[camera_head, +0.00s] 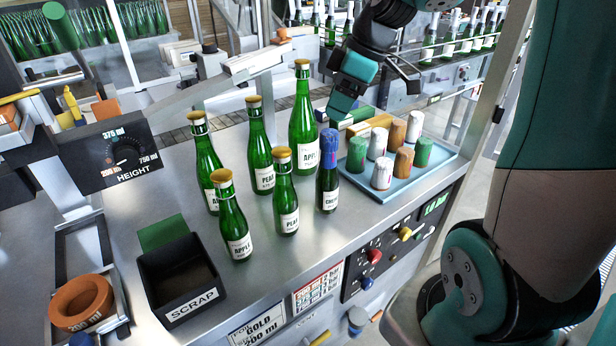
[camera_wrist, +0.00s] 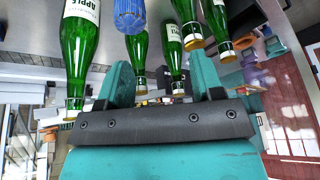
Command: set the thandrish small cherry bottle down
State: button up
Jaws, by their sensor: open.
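The small cherry bottle (camera_head: 328,190) stands upright on the steel worktop, just left of the blue tray. It is dark, with a blue-purple foil top and a white label beginning "CHER". In the wrist view its blue top (camera_wrist: 129,16) shows at the upper edge, above the left finger; the rest of it is cut off. My gripper (camera_head: 342,104) is just above and behind the bottle's top in the head view. In the wrist view my gripper (camera_wrist: 163,82) has its two teal fingers wide apart, with nothing clamped between them.
Several green bottles with gold tops, including a tall apple bottle (camera_head: 303,115), stand close to the left. The blue tray (camera_head: 440,167) holds several foil capsules. A black scrap bin (camera_head: 180,275) and an orange ring (camera_head: 80,302) are at the front left. Worktop before the bottles is bare.

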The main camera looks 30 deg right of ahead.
jog(key=s+a+g, duration=0.1)
jog(key=s+a, duration=0.2)
jog(key=a, duration=0.3)
jog(key=s+a, duration=0.3)
jog(key=a, duration=0.4)
jog(key=s+a+f+m+g, duration=0.1)
jog(key=s+a+m, duration=0.1)
jog(key=s+a, duration=0.7)
jog(key=s, duration=0.3)
jog(key=shift+s+f+g+y, duration=0.15)
jog(key=shift+s+g+y, duration=0.25)
jog(key=shift+f+b, duration=0.9)
jog(key=shift+b, duration=0.05)
